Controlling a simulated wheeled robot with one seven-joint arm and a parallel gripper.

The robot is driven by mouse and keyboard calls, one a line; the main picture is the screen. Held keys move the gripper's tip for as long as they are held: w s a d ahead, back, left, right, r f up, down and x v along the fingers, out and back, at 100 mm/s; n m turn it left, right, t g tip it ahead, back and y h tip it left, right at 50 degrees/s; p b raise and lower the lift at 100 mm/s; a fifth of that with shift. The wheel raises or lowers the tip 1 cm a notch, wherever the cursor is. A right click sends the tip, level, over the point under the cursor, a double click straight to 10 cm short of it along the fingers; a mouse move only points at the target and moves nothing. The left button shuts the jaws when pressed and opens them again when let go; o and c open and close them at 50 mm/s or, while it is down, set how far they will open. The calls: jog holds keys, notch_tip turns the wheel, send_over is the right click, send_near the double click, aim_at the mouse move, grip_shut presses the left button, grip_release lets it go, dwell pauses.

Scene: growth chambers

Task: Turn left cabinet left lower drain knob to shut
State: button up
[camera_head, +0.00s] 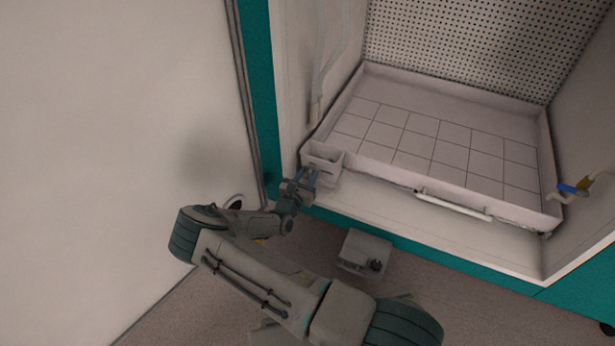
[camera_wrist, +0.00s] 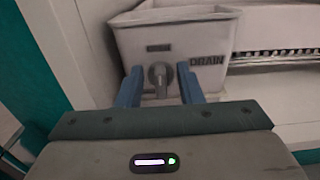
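The drain box (camera_head: 322,160) is a small pale open box at the left front corner of the tray in the cabinet. In the wrist view the drain box (camera_wrist: 205,38) carries the word DRAIN on its front. The grey drain knob (camera_wrist: 159,76) sits on that front, left of the word, with its handle pointing down. My gripper (camera_wrist: 160,88) is open, its two blue fingers on either side of the knob's lower part; I cannot tell whether they touch it. In the head view my gripper (camera_head: 308,178) is at the box front, and the knob is hidden there.
The white gridded tray (camera_head: 440,107) with a front handle (camera_head: 453,205) fills the cabinet floor. The open white door (camera_head: 110,130) stands left of my arm. A small grey box (camera_head: 364,253) is below the cabinet edge.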

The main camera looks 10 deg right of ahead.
jog(key=c, duration=0.6)
jog(key=shift+r+n+p, duration=0.1)
jog(key=shift+n+p, duration=0.3)
jog(key=shift+a+n+p, duration=0.1)
jog(key=shift+n+p, duration=0.6)
jog(key=shift+n, duration=0.3)
jog(key=n, duration=0.3)
jog(key=n+p, duration=0.1)
jog(key=n, duration=0.5)
jog(key=shift+w+a+f+p, duration=0.25)
jog(key=shift+a+f+p, duration=0.05)
jog(key=shift+f+p, duration=0.1)
jog(key=n, duration=0.6)
jog(key=shift+f, duration=0.2)
